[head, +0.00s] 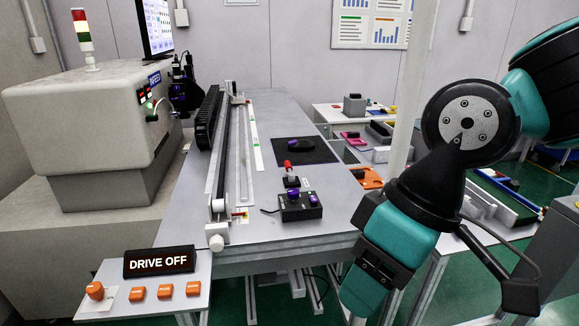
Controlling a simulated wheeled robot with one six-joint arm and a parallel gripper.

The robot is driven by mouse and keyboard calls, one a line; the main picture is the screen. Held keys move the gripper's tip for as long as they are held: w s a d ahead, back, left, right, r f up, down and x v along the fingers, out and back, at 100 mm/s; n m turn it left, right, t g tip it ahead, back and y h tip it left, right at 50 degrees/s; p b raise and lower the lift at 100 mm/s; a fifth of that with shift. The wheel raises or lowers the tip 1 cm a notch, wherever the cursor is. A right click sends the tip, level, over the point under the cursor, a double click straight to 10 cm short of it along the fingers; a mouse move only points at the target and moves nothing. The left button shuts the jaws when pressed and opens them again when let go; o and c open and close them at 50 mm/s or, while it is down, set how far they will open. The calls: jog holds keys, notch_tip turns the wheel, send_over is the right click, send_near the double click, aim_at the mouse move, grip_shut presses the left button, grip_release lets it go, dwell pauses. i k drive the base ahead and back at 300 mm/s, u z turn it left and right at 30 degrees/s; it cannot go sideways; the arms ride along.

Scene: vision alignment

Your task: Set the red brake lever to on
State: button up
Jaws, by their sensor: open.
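Two small red parts show on the grey bench (270,226). One is a short red lever-like part (240,213) lying sideways by a label at the near end of the long rail (225,160). The other is a red-tipped upright part (288,165) on a small dark base farther right. I cannot tell for certain which is the brake lever, and its on and off marks are too small to read. My teal and black arm hangs at the right, apart from both. I cannot make out my gripper's jaws.
A control box (299,208) with purple knobs and a dark mat (295,151) sit right of the rail. A DRIVE OFF display (159,262) stands on a panel with several orange buttons (165,291). A large beige machine (90,120) stands left. A pale post (408,90) rises beside my arm.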

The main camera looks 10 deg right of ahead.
aim_at(288, 168)
jog(key=u, duration=0.45)
jog(key=i, duration=0.65)
jog(key=z, duration=0.05)
